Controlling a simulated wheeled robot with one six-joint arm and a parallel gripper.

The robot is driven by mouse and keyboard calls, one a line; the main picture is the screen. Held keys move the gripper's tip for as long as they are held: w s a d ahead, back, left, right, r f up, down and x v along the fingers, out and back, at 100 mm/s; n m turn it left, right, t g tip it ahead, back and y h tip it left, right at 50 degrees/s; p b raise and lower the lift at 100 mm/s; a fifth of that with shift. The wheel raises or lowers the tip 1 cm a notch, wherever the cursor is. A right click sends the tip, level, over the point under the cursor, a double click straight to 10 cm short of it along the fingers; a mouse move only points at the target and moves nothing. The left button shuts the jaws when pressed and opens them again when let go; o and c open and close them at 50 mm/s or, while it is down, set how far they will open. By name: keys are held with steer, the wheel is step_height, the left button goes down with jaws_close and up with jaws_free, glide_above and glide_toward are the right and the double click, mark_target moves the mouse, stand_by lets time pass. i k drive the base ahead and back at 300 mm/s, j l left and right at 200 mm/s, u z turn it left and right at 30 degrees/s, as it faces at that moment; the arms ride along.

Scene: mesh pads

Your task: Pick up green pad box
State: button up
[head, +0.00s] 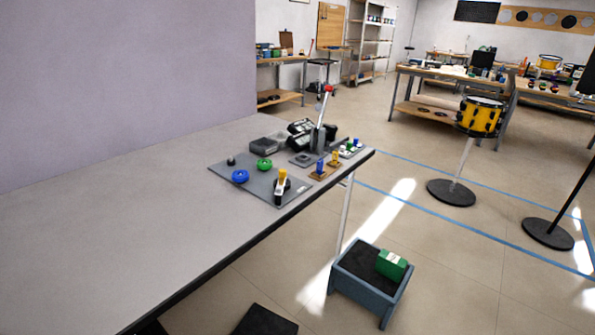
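The green pad box (391,265) is a small green carton with a pale label. It rests at the right end of a low blue-grey bin or stool (350,288) with a dark top, which stands on the floor beyond the table's edge. The box looks upright and nothing covers it. My gripper does not show in the head view.
A grey table (130,215) fills the left and centre. A grey mat (258,188) with blue and green round parts and small tools lies near its far corner. A dark flat object (264,321) is low at the bottom. A yellow drum (480,116) stands at right; open floor lies between.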

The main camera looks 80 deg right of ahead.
mark_target(392, 266)
steer(key=z, duration=3.1)
